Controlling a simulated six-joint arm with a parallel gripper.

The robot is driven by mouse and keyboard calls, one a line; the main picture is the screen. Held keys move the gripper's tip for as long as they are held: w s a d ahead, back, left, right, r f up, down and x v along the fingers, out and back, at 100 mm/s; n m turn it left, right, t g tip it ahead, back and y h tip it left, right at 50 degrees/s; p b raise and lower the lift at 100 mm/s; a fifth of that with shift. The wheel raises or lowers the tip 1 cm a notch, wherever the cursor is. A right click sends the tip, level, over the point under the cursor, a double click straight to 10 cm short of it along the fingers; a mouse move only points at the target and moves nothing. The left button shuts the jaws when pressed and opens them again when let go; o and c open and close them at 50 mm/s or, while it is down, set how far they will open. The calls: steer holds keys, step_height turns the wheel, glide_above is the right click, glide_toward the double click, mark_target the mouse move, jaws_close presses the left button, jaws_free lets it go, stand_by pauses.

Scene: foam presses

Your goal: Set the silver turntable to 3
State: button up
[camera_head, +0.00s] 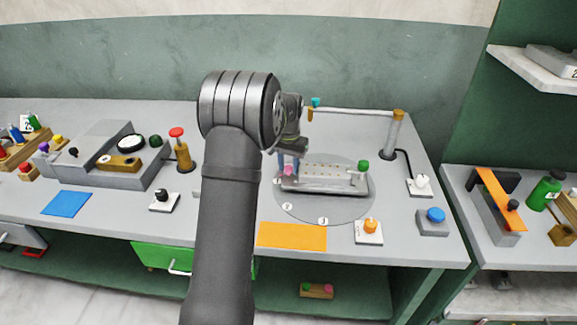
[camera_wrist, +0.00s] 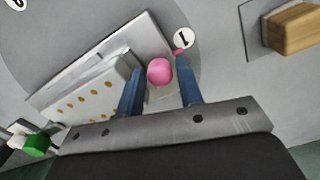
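The silver turntable (camera_head: 350,207) is a round grey disc on the bench, bearing a metal plate fixture (camera_head: 325,178) with a green knob (camera_head: 363,166) at its right end and a pink knob (camera_head: 288,170) at its left end. Small number labels sit near its rim; one label (camera_wrist: 183,38) reads 1 in the wrist view. My gripper (camera_head: 288,160) points down over the left end of the fixture. In the wrist view its blue fingers (camera_wrist: 159,64) stand apart on either side of the pink knob (camera_wrist: 160,75), with narrow gaps showing.
A post with a horizontal bar (camera_head: 350,111) stands behind the turntable. An orange mat (camera_head: 292,235), an orange-knobbed switch (camera_head: 369,230) and a blue button (camera_head: 434,217) lie in front and to the right. A red-topped post (camera_head: 180,150) stands left of my arm.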

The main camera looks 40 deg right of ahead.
steer(key=shift+f, duration=0.2)
jaws_close()
